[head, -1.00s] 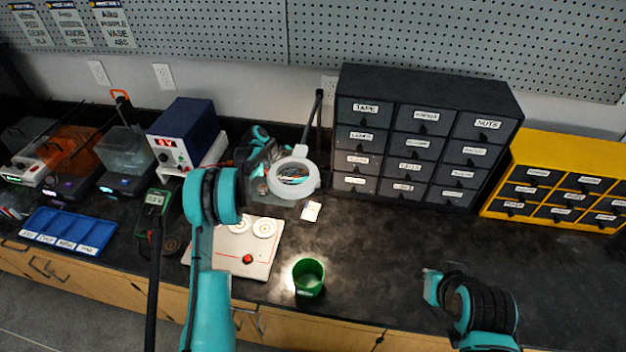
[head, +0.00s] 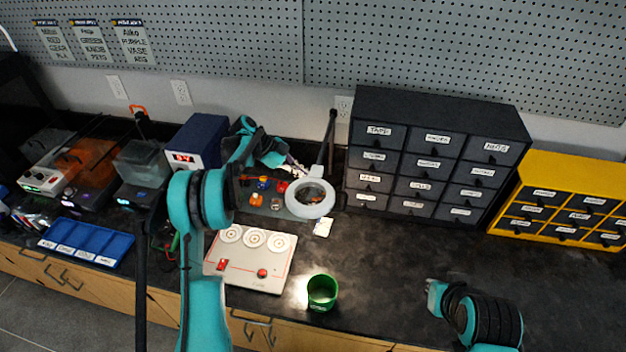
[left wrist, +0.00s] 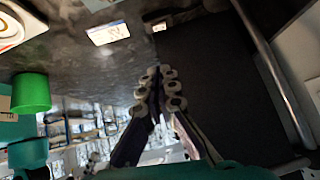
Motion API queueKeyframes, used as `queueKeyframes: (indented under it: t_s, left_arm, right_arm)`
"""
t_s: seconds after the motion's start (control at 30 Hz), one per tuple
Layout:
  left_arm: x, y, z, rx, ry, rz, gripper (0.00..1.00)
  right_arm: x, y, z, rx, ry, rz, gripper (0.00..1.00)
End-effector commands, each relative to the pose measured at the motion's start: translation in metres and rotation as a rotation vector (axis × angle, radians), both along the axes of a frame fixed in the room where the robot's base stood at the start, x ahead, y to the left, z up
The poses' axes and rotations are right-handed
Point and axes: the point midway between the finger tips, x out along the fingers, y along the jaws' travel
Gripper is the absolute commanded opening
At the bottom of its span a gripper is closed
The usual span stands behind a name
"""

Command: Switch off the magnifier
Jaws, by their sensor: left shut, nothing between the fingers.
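The magnifier (head: 310,198) is a white ring lamp on a jointed arm with a dark upper post (head: 330,135), left of the dark drawer cabinet. Its ring faces up and a tray of small parts lies beside and under it. I cannot tell a switch on it or whether it is lit. My left gripper (head: 297,166) is just behind and left of the ring, apart from it as far as I can see. In the left wrist view its fingers (left wrist: 160,80) are together and empty.
A green cup (head: 322,292) stands at the front edge beside a bright patch. A white panel with dials (head: 250,270) lies left of it. The dark cabinet (head: 430,165) and yellow drawers (head: 560,212) stand at the back. The counter at right is clear.

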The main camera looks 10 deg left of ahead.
Motion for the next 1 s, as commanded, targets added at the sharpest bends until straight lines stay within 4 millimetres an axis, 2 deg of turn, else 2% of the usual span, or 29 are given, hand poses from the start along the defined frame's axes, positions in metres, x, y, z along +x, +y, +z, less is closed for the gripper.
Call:
queueKeyframes:
  t_s: [0.4, 0.67, 0.87, 1.0]
  left_arm:
    - [0.0, 0.003, 0.003, 0.0, -0.001, -0.001, 0.0]
    - [0.013, 0.009, 0.007, 0.0, 0.0, 0.0, 0.0]
    - [0.013, 0.008, 0.008, -0.001, 0.0, 0.0, 0.0]
    - [0.014, 0.002, 0.001, -0.001, 0.0, -0.002, 0.0]
  right_arm:
    - [0.0, 0.0, 0.001, 0.0, 0.0, 0.0, 0.0]
    - [0.0, 0.0, -0.005, 0.0, 0.0, 0.0, 0.0]
    - [0.0, 0.0, -0.005, 0.0, 0.0, 0.0, 0.0]
    - [0.0, 0.0, -0.008, 0.0, 0.0, 0.0, 0.0]
